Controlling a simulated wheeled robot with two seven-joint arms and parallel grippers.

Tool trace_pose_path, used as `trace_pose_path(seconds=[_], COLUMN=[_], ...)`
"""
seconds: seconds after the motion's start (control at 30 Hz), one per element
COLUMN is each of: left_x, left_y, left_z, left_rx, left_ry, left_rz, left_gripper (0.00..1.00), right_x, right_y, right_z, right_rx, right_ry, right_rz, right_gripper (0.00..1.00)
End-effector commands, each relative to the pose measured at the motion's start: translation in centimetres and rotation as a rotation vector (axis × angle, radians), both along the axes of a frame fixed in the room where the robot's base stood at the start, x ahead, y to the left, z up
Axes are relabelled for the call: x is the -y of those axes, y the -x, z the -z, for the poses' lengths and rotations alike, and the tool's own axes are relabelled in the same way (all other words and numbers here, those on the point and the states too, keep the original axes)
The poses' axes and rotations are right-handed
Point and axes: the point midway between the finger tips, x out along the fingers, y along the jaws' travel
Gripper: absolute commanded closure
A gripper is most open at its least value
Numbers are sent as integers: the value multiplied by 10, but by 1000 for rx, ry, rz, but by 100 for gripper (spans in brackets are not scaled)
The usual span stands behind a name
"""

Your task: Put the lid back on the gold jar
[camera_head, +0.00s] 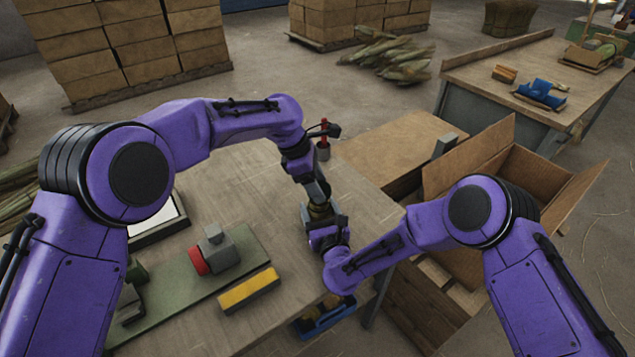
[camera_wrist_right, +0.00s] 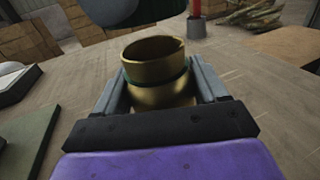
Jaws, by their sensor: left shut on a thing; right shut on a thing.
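The gold jar (camera_wrist_right: 160,92) is upright in the right wrist view, its mouth open at the top and a green band around it. My right gripper (camera_wrist_right: 162,98) is shut on the jar, one finger on each side; the gripper (camera_head: 322,222) also shows at the table's right part in the head view. My left gripper (camera_head: 319,192) comes down from above, just over the jar (camera_head: 320,210). It is shut on what appears to be the lid (camera_wrist_right: 125,10), a dark rounded shape above the jar's mouth, cut off by the frame. The lid is mostly hidden in the head view.
A red upright item (camera_head: 323,138) stands behind my left gripper. An open cardboard box (camera_head: 530,175) is at the right.

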Motion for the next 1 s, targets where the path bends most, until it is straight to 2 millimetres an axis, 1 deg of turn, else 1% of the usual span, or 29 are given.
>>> trace_pose_path(seconds=[0.07, 0.53, 0.83, 1.0], left_x=[0, 0, 0, 0], left_y=[0, 0, 0, 0], left_z=[3, 4, 20, 21], left_rx=[2, 2, 1, 2], left_ry=[0, 1, 0, 1], left_rz=[0, -1, 0, -1], left_gripper=[69, 69, 69, 69], right_x=[0, 0, 0, 0], right_y=[0, 0, 0, 0], right_z=[0, 0, 0, 0], right_rx=[0, 0, 0, 0], right_ry=[0, 0, 0, 1], right_rz=[0, 1, 1, 1], right_gripper=[83, 83, 83, 83])
